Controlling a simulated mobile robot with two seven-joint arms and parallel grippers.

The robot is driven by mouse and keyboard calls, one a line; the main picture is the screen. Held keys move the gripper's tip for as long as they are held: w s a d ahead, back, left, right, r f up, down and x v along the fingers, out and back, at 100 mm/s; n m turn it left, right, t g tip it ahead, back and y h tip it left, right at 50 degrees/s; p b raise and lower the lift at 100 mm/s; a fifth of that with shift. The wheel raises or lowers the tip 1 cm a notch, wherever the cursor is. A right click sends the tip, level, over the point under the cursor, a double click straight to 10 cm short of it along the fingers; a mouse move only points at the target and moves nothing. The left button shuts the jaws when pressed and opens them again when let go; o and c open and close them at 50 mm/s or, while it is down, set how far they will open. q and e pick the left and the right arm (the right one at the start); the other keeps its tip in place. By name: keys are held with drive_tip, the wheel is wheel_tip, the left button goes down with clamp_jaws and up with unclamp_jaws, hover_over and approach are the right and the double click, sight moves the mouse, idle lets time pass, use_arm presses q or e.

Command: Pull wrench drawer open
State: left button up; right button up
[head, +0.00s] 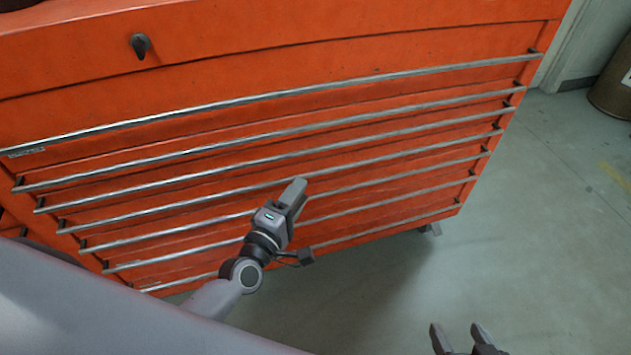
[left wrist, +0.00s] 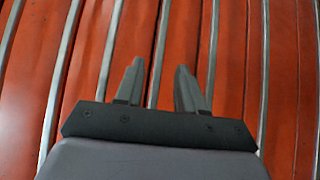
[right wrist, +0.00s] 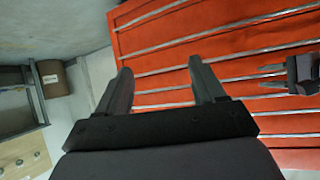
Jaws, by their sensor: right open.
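An orange tool cabinet (head: 400,75) fills the upper part of the head view. Several drawers run across its front, each with a long silver bar handle (head: 380,157); all look shut, and no label shows which is the wrench drawer. My left gripper (head: 298,184) is at the middle of the cabinet front, pointing at the lower bars. In the left wrist view its fingers (left wrist: 160,68) are apart, with one silver bar (left wrist: 158,55) passing between them; whether they touch it I cannot tell. My right gripper (head: 457,328) is open and empty, away from the cabinet, low right.
A dark knob or lock (head: 140,45) sticks out of the cabinet's upper panel. Grey floor (head: 540,230) lies clear to the right. A brown bin (head: 610,90) stands by the wall. The right wrist view also shows a bench or shelf (right wrist: 20,125) at left.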

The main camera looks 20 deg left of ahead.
sight(312, 176)
use_arm(q)
drive_tip(key=shift+w+d+b, duration=0.15)
drive_tip(key=shift+w+d, duration=0.05)
drive_tip(key=shift+w, duration=0.75)
drive_tip(key=shift+w+d+b, duration=0.15)
drive_tip(key=shift+w+b, duration=0.05)
drive_tip(key=shift+w, duration=0.8)
drive_tip(key=shift+w+d+b, duration=0.15)
drive_tip(key=shift+w+d, duration=0.05)
drive_tip(key=shift+w, duration=0.75)
clamp_jaws()
